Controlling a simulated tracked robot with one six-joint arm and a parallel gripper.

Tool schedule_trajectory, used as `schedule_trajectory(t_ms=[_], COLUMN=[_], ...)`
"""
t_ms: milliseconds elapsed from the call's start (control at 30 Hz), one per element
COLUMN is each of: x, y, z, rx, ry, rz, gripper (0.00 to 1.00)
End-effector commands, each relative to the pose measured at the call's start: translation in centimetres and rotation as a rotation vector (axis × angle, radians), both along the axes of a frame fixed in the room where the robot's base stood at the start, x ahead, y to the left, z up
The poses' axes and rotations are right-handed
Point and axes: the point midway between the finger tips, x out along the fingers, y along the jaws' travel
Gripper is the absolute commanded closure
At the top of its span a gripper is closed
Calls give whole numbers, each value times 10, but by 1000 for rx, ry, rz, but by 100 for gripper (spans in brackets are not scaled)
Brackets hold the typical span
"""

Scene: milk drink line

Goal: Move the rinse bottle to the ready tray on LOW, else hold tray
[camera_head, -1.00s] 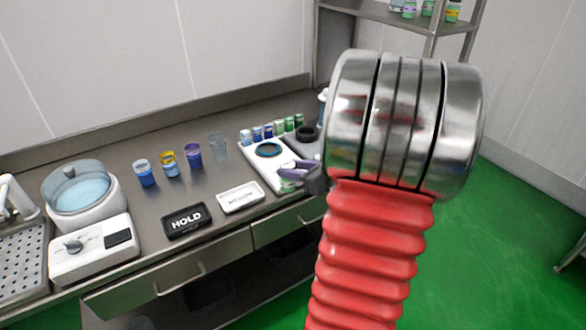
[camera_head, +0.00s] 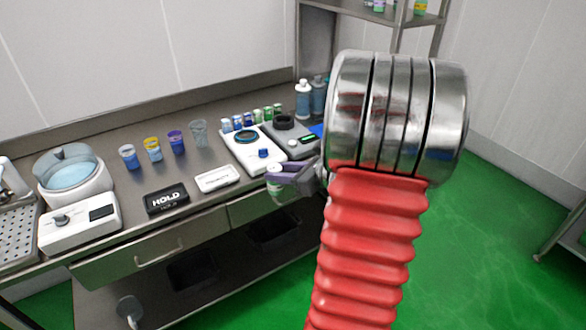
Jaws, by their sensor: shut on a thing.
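My gripper (camera_head: 288,176) has purple fingers and is at the bench's front edge, just right of the white device, partly behind my red arm. I cannot tell whether this is the rinse bottle. Two pale blue bottles (camera_head: 303,100) stand at the back of the bench, partly behind my arm. A black tray marked HOLD (camera_head: 166,199) lies at the front of the bench. A white tray (camera_head: 217,179) lies right of it; its lettering is too small to read.
A white device with a dark ring (camera_head: 246,138) and a small blue piece (camera_head: 263,153) stands near the gripper, with a grey device (camera_head: 293,147) beside it. Several cups (camera_head: 176,141) and small jars (camera_head: 250,118) stand behind. A white machine (camera_head: 75,225) is at left.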

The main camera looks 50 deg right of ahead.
Motion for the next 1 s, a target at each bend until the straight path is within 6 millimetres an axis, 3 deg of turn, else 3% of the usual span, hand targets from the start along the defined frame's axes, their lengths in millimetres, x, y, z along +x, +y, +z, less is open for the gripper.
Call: schedule_trajectory(t_ms=[367, 567, 667, 1000], x=[34, 56, 70, 106], y=[42, 78, 107, 230], z=[-25, -45, -59, -115], rx=[3, 2, 4, 6], ry=[4, 5, 4, 2], rz=[154, 260, 336, 612], gripper=[94, 94, 94, 94])
